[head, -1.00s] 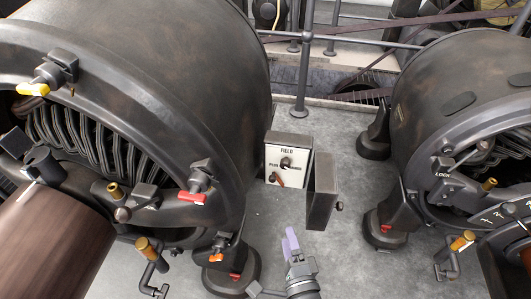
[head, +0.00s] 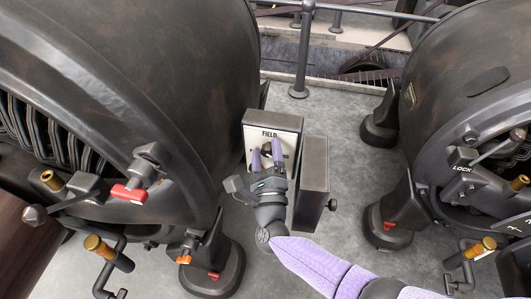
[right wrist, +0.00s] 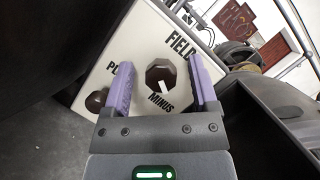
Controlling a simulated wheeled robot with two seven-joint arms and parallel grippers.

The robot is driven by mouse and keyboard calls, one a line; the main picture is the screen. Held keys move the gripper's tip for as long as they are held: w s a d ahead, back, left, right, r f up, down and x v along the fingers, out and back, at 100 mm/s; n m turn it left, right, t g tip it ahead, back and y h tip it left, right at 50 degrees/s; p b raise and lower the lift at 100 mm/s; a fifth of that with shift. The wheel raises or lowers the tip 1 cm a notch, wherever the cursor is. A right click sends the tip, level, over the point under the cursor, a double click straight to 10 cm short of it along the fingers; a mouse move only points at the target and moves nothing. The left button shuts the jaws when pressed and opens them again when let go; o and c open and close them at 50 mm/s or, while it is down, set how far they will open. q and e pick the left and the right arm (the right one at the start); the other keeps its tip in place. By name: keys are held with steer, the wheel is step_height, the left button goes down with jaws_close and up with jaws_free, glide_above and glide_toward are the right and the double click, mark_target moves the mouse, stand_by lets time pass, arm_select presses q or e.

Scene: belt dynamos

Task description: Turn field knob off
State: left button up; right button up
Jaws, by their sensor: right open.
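The field box has a white panel (head: 284,122) marked FIELD, and its door stands open to the right. In the right wrist view the dark eight-sided field knob (right wrist: 161,79) with a white pointer mark sits on the panel (right wrist: 130,45), near the word MINUS. My right gripper (head: 266,152) is open in front of the panel. In the right wrist view its purple fingers (right wrist: 160,88) stand on either side of the knob. I cannot tell whether they touch it. A smaller dark round knob (right wrist: 96,101) is at the panel's lower left. My left gripper is not in view.
The box's open door (head: 312,185) stands close to the right of my gripper. A large dynamo (head: 190,70) rises on the left and another (head: 465,80) on the right. A grey railing post (head: 302,50) stands behind. Grey floor lies between the machines.

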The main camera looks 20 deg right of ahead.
steer(key=shift+w, duration=0.1)
jaws_close()
stand_by(0.3)
